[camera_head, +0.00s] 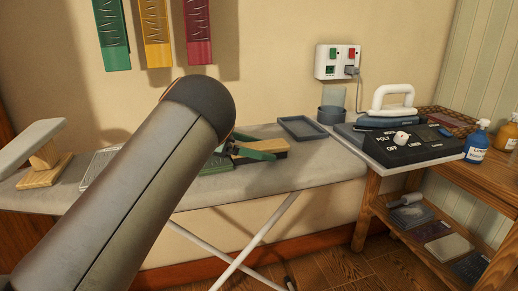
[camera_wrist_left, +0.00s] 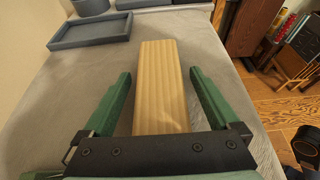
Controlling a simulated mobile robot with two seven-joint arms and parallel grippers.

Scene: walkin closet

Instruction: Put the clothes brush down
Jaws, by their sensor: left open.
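The clothes brush (camera_head: 277,147) is a pale wooden block lying on the grey ironing board (camera_head: 325,166). In the left wrist view the brush (camera_wrist_left: 161,95) shows its ribbed wooden top, lengthwise between two green fingers. My left gripper (camera_head: 262,148) is open around the brush, with a visible gap on each side in the left wrist view (camera_wrist_left: 158,76). The near end of the brush is hidden by the gripper's palm. My left forearm covers part of the board in the head view. My right gripper is not in view.
A shallow blue-grey tray (camera_head: 303,128) lies just beyond the brush, with a round cup (camera_head: 331,115) behind it. An iron (camera_head: 393,103) and a control panel (camera_head: 408,144) stand at the right. A small sleeve board (camera_head: 40,178) stands at the left end.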

